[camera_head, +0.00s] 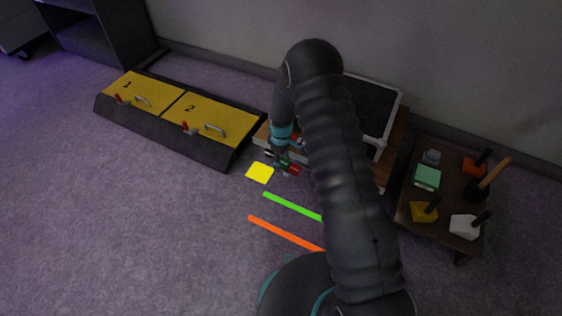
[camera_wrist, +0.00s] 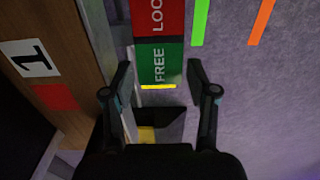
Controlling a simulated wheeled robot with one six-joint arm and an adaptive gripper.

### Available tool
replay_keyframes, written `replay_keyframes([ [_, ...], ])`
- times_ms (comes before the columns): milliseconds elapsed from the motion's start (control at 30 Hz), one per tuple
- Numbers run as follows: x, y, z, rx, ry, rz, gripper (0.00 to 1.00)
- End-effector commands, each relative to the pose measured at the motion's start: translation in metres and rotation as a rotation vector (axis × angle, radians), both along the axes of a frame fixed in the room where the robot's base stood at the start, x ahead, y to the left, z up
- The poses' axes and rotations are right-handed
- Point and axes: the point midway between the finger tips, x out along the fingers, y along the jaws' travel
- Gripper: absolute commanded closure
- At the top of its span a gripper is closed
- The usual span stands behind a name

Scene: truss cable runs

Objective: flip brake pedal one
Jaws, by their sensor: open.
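In the wrist view a plate carries a red field reading "LOC" (camera_wrist: 157,17), cut off at the top, and a green field reading "FREE" (camera_wrist: 158,64). A yellow bar (camera_wrist: 158,87) lies at the green field's near edge. A dark wedge-shaped part (camera_wrist: 168,116), possibly the brake pedal, sits just below the bar. My gripper (camera_wrist: 158,72) is open, its fingers on either side of the green field, with nothing held. A white label "1" (camera_wrist: 29,58) is on the wooden side at left. In the head view my gripper (camera_head: 283,163) is beside the wooden cart (camera_head: 393,150), partly hidden by my arm.
Two yellow-lidded boxes marked 1 (camera_head: 136,88) and 2 (camera_head: 217,118) stand at left. A yellow square (camera_head: 260,173), a green strip (camera_head: 290,206) and an orange strip (camera_head: 283,233) lie on the floor. A low table (camera_head: 408,207) with several tools stands at right. The left floor is clear.

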Motion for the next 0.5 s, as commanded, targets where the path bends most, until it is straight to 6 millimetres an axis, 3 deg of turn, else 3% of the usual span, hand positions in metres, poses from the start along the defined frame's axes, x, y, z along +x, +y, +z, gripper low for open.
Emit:
replay_keyframes([
  [400, -0.0001, -0.0001, -0.0084, 0.0, 0.0, 0.0, 0.42],
  [500, -0.0001, -0.0001, -0.0084, 0.0, 0.0, 0.0, 0.64],
])
